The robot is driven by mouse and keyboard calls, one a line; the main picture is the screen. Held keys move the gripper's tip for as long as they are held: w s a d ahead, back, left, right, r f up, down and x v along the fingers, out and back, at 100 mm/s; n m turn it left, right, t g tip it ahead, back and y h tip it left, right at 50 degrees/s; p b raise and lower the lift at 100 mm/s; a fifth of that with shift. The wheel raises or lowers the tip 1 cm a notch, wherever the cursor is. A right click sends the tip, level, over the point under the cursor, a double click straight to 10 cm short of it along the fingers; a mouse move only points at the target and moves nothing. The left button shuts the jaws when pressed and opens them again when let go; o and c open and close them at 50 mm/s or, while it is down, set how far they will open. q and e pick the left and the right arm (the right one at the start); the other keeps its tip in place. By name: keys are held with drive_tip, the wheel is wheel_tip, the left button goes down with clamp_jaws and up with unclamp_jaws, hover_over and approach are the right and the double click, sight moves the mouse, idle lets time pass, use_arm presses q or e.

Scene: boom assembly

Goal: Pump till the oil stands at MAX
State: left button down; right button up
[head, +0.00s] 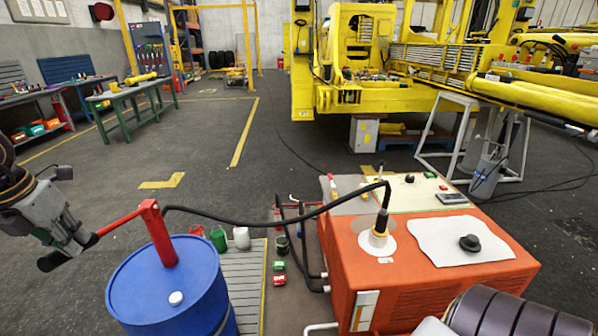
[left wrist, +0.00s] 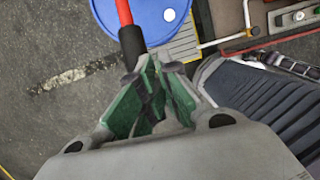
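A blue drum (head: 175,285) stands at front left with a red pump (head: 158,235) on its top. The pump's red lever slopes down to the left and ends in a black grip (head: 50,262). My left gripper (head: 78,243) is at this grip and appears closed around it. The left wrist view shows the black grip (left wrist: 131,42) running down to the fingertips (left wrist: 153,72). A black hose (head: 290,221) runs from the pump to the filler on the orange power unit (head: 430,285). A pale upright gauge plate (head: 364,311) is on the unit's front; its level and marks are unreadable. My right gripper is out of view.
A white cloth (head: 470,240) with a black cap (head: 469,242) lies on the unit. Small cans (head: 241,238) stand behind the drum near a grey grating (head: 240,280). A green workbench (head: 130,102) and yellow machine (head: 370,60) stand farther back. Floor between is mostly clear.

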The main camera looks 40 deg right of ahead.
use_arm(q)
drive_tip(key=w+a+r, duration=0.1)
drive_tip(key=w+a+r+p, duration=0.1)
drive_tip(key=a+r, duration=0.1)
drive_tip(key=shift+a, duration=0.15)
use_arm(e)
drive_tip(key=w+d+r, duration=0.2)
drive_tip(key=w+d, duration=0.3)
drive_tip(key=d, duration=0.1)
use_arm(q)
drive_tip(key=r, duration=0.1)
drive_tip(key=p, duration=0.1)
drive_tip(key=d+r+p, duration=0.1)
drive_tip(key=shift+s+r, duration=0.35)
drive_tip(key=shift+d+f, duration=0.1)
drive_tip(key=shift+d, duration=0.2)
drive_tip(key=shift+w, duration=0.1)
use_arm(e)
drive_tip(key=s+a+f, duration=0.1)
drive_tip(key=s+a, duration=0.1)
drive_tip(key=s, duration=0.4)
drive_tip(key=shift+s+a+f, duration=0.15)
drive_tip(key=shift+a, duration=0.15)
use_arm(q)
drive_tip(key=shift+f, duration=0.2)
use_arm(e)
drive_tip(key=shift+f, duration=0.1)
